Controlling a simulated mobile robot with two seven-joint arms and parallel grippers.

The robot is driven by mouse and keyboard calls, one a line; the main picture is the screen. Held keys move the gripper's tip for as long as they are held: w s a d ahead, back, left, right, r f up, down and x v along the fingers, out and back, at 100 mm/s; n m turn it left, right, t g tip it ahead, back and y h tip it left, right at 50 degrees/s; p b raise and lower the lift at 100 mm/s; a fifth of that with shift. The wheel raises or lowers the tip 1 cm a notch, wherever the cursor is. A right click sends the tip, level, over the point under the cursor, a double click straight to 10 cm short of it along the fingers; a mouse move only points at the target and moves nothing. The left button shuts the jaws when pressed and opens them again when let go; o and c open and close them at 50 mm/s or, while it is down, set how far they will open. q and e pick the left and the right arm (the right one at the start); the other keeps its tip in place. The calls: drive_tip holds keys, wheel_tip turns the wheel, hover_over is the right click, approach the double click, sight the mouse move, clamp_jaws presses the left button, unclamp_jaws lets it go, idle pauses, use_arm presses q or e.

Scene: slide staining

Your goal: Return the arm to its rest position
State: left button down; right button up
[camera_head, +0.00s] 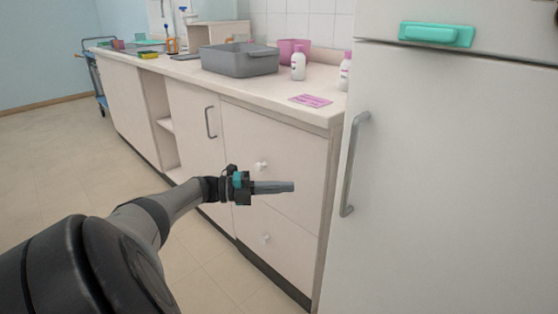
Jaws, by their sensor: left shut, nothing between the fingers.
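My left gripper (293,187) reaches in from the lower left and points to the right. Its fingers are shut with nothing between them. It shows in front of the white drawer fronts (285,215) of the counter, below the counter top and apart from anything I can make out. My left arm (150,215) stretches out behind it across the lower left. My right gripper is not in view.
The counter (180,70) bears a grey basin (238,62), a white bottle (298,66), a pink container (290,48) and a pink packet (311,101). A white fridge (450,180) with a handle (351,165) stands at the right. Open floor (60,165) lies at the left.

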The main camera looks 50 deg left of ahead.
use_arm(q)
drive_tip(key=shift+s+a, duration=0.2)
drive_tip(key=shift+a, duration=0.2)
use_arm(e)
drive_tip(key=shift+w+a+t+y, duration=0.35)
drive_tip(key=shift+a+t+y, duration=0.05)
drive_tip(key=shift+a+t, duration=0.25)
